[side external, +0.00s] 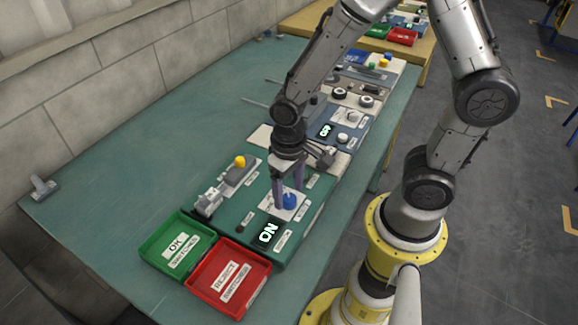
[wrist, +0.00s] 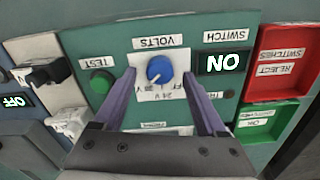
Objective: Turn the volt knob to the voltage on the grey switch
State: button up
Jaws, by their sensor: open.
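The blue volt knob (side external: 289,201) stands on a white dial plate on the green panel. In the wrist view the knob (wrist: 159,69) has a white pointer mark aimed down-left, and the inverted print on its plate includes "24 V". My gripper (wrist: 159,74) is open, with one purple finger on each side of the knob; gaps show between fingers and knob. In the side view my gripper (side external: 288,197) points down over the knob. A light grey part, possibly the grey switch (side external: 208,201), lies left of the knob; I cannot read a voltage on it.
A lit display (side external: 268,233) reads ON beside the knob. A green OK tray (side external: 177,246) and red reject tray (side external: 229,275) stand at the front. A green TEST button (wrist: 102,81) is beside my finger. Another panel shows OFF (side external: 325,131).

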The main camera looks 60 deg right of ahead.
notch_tip(320, 180, up, 12)
jog(key=shift+r, duration=0.25)
dwell(0.3)
notch_tip(320, 180, up, 6)
jog(key=r+t, duration=0.1)
jog(key=t, duration=0.2)
send_over(289, 197)
jog(key=s+d, duration=0.3)
jog(key=s+d+n+t, duration=0.1)
jog(key=s+n+t, duration=0.1)
jog(key=s, duration=0.4)
jog(key=shift+d+r+t, duration=0.3)
jog(key=shift+r, duration=0.1)
